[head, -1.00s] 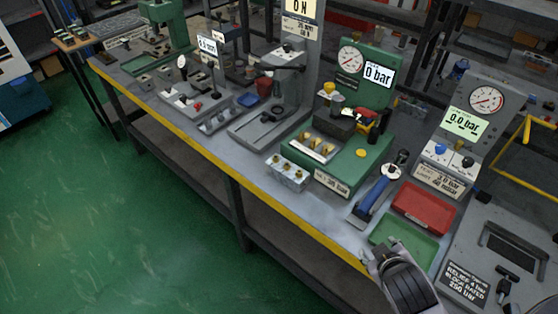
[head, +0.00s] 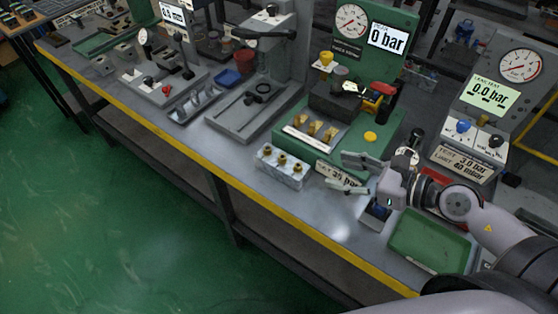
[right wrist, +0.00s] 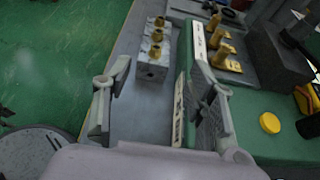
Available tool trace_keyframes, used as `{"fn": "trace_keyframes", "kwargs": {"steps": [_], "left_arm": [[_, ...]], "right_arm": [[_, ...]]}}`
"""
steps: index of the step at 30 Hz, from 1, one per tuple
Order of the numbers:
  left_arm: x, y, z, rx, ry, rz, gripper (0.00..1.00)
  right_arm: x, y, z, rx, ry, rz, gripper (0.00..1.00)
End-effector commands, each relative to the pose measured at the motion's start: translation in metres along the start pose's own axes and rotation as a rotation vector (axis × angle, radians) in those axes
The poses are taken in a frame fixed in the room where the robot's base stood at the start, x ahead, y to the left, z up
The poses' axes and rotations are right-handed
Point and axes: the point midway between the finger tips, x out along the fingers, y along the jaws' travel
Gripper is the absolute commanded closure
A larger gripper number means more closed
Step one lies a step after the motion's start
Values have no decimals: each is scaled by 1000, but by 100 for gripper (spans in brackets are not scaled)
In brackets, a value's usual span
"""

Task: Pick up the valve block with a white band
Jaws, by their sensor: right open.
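A silver-grey valve block (head: 280,168) with brass ports on top stands on the bench left of the green test stand's front. It also shows in the right wrist view (right wrist: 153,68), upright and a little beyond my finger gap. I cannot make out a white band on it. My right gripper (head: 353,173) is open and empty, to the right of the block and apart from it. My left gripper is not in view.
The green test stand (head: 352,150) has a white strip and brass fittings, close to my right finger. A green tray (head: 430,240) lies below my right arm, a red tray behind it. The yellow bench edge (head: 300,228) runs in front. Bare bench lies around the block's front.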

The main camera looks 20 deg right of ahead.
Motion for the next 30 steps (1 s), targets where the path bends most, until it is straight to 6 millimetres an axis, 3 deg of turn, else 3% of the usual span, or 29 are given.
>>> {"fn": "trace_keyframes", "kwargs": {"steps": [9,21,30], "left_arm": [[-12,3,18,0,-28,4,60],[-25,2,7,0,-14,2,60],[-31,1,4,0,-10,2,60]], "right_arm": [[37,-1,2,-7,3,1,48],[107,0,2,-4,3,2,48],[131,1,4,-4,3,3,48]]}}
